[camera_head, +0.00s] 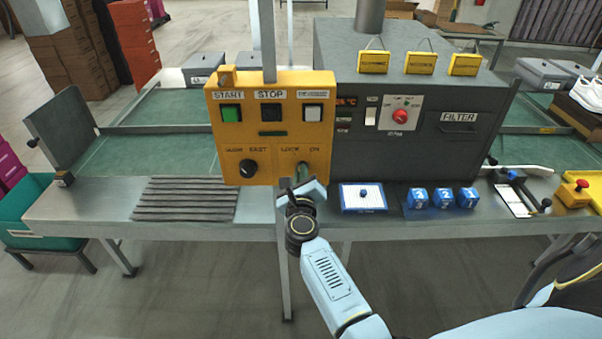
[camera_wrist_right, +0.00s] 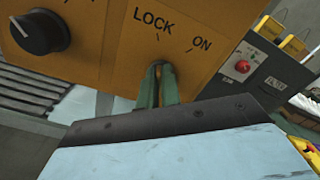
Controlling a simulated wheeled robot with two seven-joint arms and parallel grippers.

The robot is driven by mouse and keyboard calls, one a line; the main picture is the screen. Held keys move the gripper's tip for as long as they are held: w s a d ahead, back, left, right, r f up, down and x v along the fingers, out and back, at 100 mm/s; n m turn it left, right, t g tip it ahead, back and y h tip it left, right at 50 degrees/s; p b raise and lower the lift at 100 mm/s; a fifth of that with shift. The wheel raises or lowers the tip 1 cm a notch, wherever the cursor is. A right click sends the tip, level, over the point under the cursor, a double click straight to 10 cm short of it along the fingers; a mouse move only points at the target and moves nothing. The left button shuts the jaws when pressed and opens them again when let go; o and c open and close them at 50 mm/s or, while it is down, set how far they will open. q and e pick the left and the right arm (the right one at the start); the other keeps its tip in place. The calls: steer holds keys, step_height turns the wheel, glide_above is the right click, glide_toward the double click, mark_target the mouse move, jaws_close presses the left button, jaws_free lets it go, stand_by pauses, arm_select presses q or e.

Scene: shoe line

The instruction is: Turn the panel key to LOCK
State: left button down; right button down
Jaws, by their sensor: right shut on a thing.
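The yellow control panel (camera_head: 222,137) stands above the front of the conveyor line, with the words LOCK and ON over its key position at the lower right. My right gripper (camera_head: 303,172) is at that spot, its green fingers pointing into the panel face. In the right wrist view, the gripper (camera_wrist_right: 158,84) is shut on the key just under the LOCK and ON marks. The fingers hide nearly all of the key, so I cannot tell which mark it points to. My left gripper is not in view.
A black SLOW/FAST knob (camera_head: 248,167) is left of the key, with the green START button (camera_head: 231,114) above. A dark machine (camera_head: 450,145) with a red knob (camera_head: 400,116) stands right of the panel. Blue blocks (camera_head: 442,198) lie on the bench edge.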

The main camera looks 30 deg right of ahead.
steer(key=shift+f, duration=0.1)
steer(key=c, duration=1.6)
jaws_free()
steer(key=shift+s, duration=0.1)
steer(key=b+v, duration=0.1)
steer(key=v, duration=1.2)
steer(key=shift+a, duration=0.15)
